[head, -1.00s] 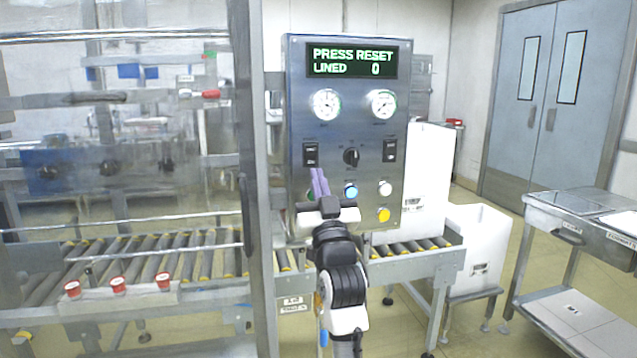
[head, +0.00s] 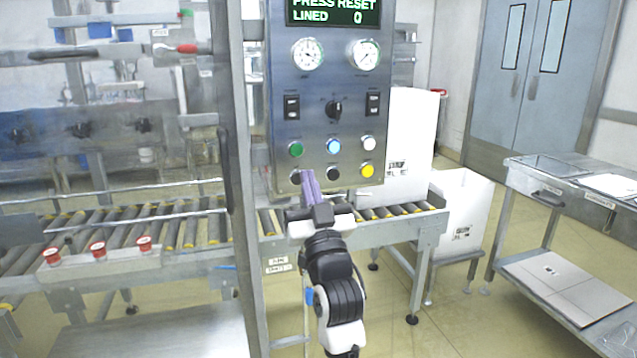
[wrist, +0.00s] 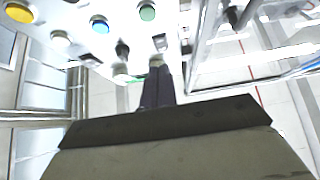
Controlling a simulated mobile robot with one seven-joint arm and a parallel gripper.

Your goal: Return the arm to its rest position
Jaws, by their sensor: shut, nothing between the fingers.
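My gripper (head: 308,174) is shut and empty, its purple fingers held together and pointing up at the control panel (head: 318,105). In the head view its tips overlap the lower row of buttons, beside a dark button (head: 296,177); I cannot tell the exact gap. In the wrist view the closed fingers (wrist: 157,75) point toward the panel's underside and button edge. My arm is stretched out forward. The green button (head: 296,149), lit blue button (head: 333,146), white button (head: 368,143) and yellow button (head: 367,170) are uncovered. The display (head: 335,12) reads "PRESS RESET" and "LINED 0".
A roller conveyor (head: 190,228) runs below and behind the panel. A metal post (head: 228,150) and a clear guard stand at left, with red buttons (head: 98,248) in front. A white bin (head: 462,215) and a steel table (head: 560,185) stand at right. Floor between them is open.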

